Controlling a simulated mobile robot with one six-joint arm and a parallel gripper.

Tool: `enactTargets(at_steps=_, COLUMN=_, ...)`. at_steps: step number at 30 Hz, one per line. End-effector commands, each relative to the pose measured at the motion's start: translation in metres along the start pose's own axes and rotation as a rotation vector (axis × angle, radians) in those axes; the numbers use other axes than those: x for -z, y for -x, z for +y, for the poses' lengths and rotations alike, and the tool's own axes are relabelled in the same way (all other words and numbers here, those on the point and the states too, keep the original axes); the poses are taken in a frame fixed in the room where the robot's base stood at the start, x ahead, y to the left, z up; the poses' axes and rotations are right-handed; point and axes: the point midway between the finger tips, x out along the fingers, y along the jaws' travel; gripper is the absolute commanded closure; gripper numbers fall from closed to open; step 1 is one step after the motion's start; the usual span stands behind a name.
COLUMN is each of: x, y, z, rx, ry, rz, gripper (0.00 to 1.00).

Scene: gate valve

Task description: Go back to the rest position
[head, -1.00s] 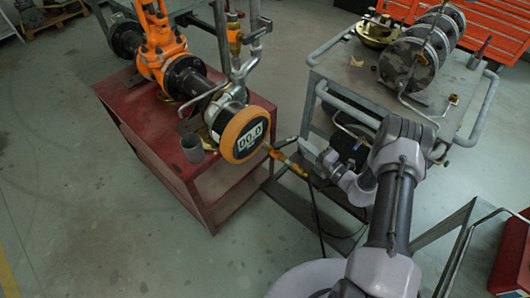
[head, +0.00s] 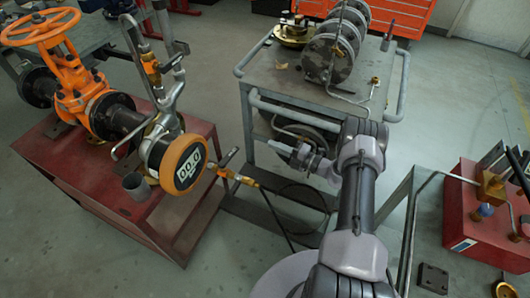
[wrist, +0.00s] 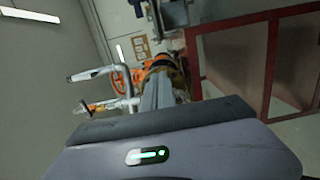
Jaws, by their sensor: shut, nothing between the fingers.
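My gripper (head: 279,147) is at the end of my folded arm, right of centre in the head view, in front of the grey cart. It is small there and clear of the valve assembly. In the wrist view my gripper (wrist: 163,92) points away from the camera, its narrow fingers together with nothing between them. The orange gate valve (head: 88,100) with its handwheel (head: 42,27) stands on a red stand (head: 75,170) at the left. Orange valve parts (wrist: 122,80) show beyond the fingers in the wrist view.
A grey cart (head: 283,82) carrying large flanged discs (head: 328,58) stands behind my arm. A red box (head: 480,225) with fittings is at the right, beside a grey frame. A dark hose (head: 272,212) hangs to the floor between stand and cart. The front left floor is clear.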

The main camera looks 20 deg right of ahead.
Motion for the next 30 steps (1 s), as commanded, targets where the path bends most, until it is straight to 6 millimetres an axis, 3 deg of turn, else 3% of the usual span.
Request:
enactTargets(at_steps=16, x=-0.008, y=0.002, z=0.0, rx=0.0, ry=0.0, rz=0.0, gripper=1.0)
enactTargets(at_steps=19, x=-0.005, y=-0.005, z=0.013, rx=0.011, ry=0.044, rz=0.033, gripper=1.0)
enactTargets(at_steps=20, x=-0.002, y=-0.011, z=0.025, rx=0.02, ry=0.086, rz=0.063, gripper=1.0)
enactTargets(at_steps=23, x=0.029, y=-0.039, z=0.089, rx=0.069, ry=0.342, rz=0.247, gripper=1.0)
enactTargets(at_steps=24, x=0.051, y=-0.05, z=0.12, rx=0.089, ry=0.483, rz=0.347, gripper=1.0)
enactTargets(at_steps=26, x=0.087, y=-0.059, z=0.162, rx=0.107, ry=0.704, rz=0.499, gripper=1.0)
enactTargets(at_steps=30, x=0.175, y=-0.05, z=0.244, rx=0.099, ry=1.232, rz=0.838, gripper=1.0)
